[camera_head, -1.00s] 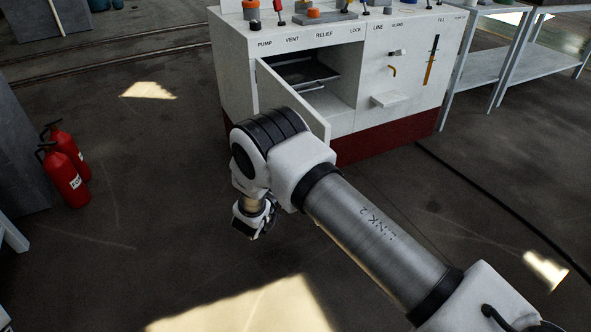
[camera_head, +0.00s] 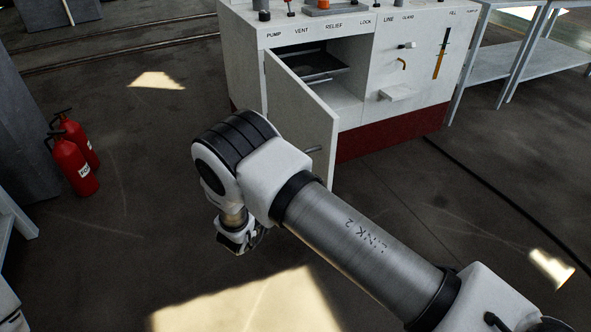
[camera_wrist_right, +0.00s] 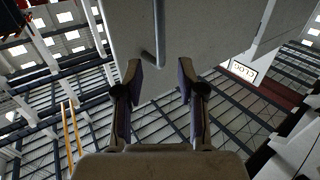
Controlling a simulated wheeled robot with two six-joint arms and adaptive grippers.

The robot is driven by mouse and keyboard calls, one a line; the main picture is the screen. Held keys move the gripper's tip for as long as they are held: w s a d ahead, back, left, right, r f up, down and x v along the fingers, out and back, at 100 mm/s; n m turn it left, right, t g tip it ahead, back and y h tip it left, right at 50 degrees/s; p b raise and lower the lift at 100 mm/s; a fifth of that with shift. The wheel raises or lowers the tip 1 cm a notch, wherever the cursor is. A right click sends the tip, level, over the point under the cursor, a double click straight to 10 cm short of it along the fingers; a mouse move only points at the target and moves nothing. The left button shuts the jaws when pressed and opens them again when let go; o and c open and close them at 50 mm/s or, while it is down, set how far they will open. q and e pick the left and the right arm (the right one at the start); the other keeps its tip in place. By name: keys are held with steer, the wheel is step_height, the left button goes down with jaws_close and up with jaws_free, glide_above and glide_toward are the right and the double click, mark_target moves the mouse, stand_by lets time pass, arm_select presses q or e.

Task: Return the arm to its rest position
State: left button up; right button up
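My right arm (camera_head: 350,235) reaches in from the lower right in the head view, bent at a black-capped joint, with its wrist hanging downward. My right gripper (camera_head: 240,243) is small and partly hidden there. In the right wrist view the gripper (camera_wrist_right: 160,82) has its two fingers spread apart with nothing held between them. The white cabinet door (camera_head: 300,105) stands ajar; its bar handle (camera_wrist_right: 158,38) shows beyond the fingertips in the wrist view. In the head view the gripper is apart from the door, to its lower left. My left gripper is out of view.
The white cabinet (camera_head: 375,90) with a red base stands behind my arm, its compartment open with a dark tray (camera_head: 305,65) inside. Red fire extinguishers (camera_head: 75,165) stand at left. Metal shelving (camera_head: 500,60) is at right. Floor left of the arm is clear.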

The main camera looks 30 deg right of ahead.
stand_by(0.4)
steer(key=s+d+f+n+g+y, duration=0.1)
steer(key=s+d+f+n+y, duration=0.25)
steer(key=s+f, duration=0.35)
steer(key=s+d+f+n+g+y, duration=0.1)
steer(key=s+d+f+n+y, duration=0.2)
steer(key=s+d+f, duration=0.4)
steer(key=s+a+f+n+g+y, duration=0.2)
steer(key=s+a+f+g+y, duration=0.15)
steer(key=s+a, duration=0.45)
steer(key=s+a+f+n+g+y, duration=0.25)
steer(key=s+a+y, duration=0.25)
steer(key=s, duration=0.8)
step_height(320, 180, up, 29)
steer(key=g+p, duration=0.1)
steer(key=p, duration=2.7)
steer(key=shift+s+a+p, duration=0.15)
steer(key=shift+s+p, duration=0.2)
steer(key=shift+p, duration=0.05)
